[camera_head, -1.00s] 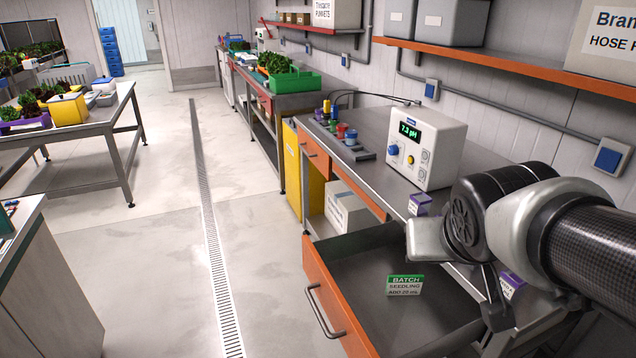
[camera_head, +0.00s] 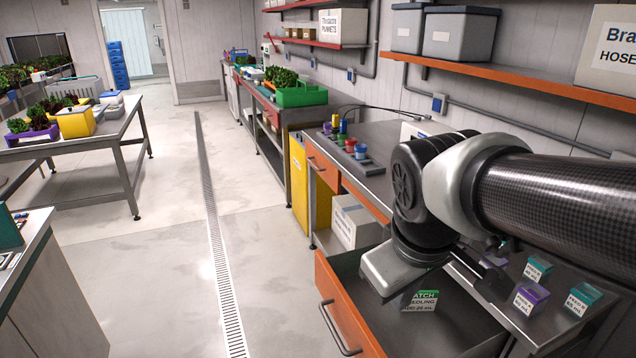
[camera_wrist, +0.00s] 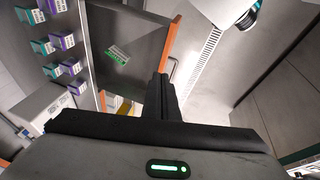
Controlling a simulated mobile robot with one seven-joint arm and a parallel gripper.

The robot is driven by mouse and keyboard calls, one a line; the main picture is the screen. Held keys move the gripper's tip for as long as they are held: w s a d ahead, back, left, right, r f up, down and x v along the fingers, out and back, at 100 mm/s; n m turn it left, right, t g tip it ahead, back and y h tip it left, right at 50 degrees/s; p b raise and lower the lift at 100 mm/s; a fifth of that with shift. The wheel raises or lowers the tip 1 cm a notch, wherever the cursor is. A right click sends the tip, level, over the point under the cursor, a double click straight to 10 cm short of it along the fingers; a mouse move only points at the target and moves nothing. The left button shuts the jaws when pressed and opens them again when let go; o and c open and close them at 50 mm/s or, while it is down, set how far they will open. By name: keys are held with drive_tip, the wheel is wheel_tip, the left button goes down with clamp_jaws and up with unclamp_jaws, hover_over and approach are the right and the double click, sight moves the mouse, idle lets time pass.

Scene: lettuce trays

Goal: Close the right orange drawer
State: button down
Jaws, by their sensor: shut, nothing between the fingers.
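The right orange drawer (camera_head: 348,318) is pulled open below the counter, with a grey handle (camera_head: 338,328) on its orange front. A batch seedling card (camera_head: 422,301) with a green top is inside it. In the wrist view the drawer's orange front (camera_wrist: 171,42) and the card (camera_wrist: 117,54) also show. My gripper hand hangs over the open drawer in the head view, its fingers mostly hidden. In the wrist view my gripper (camera_wrist: 160,76) has its fingers together and empty, with their tips near the drawer front. I cannot tell whether they touch it.
Small teal and purple labelled boxes (camera_head: 531,297) sit on the counter at the right. A closed orange drawer (camera_head: 321,165) lies farther along, above a white box (camera_head: 353,222). The floor left of the drawer is clear up to the drain grate (camera_head: 213,224).

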drive_tip(key=w+a+f+n+g+h+b, duration=0.2)
drive_tip(key=w+a+f+n+b, duration=0.15)
drive_tip(key=w+f+n, duration=0.55)
drive_tip(key=n+h, duration=0.1)
drive_tip(key=n, duration=0.7)
approach(356, 342)
wheel_tip(356, 342, down, 6)
drive_tip(key=d+b, duration=0.1)
drive_tip(key=b, duration=0.3)
drive_tip(key=shift+w, duration=0.4)
drive_tip(key=shift+w+d+r, duration=0.15)
drive_tip(key=shift+w+d, duration=0.05)
drive_tip(key=shift+d, duration=0.35)
drive_tip(key=w+d+p, duration=0.3)
drive_tip(key=d+p, duration=0.1)
drive_tip(key=d, duration=0.5)
drive_tip(key=w+d+p, duration=0.3)
drive_tip(key=d+p, duration=0.1)
drive_tip(key=d, duration=0.5)
drive_tip(key=w+d+p, duration=0.3)
drive_tip(key=w+d, duration=0.1)
drive_tip(key=d, duration=0.5)
drive_tip(key=shift+d+p, duration=0.3)
drive_tip(key=shift+p, duration=0.1)
drive_tip(key=shift+d, duration=0.15)
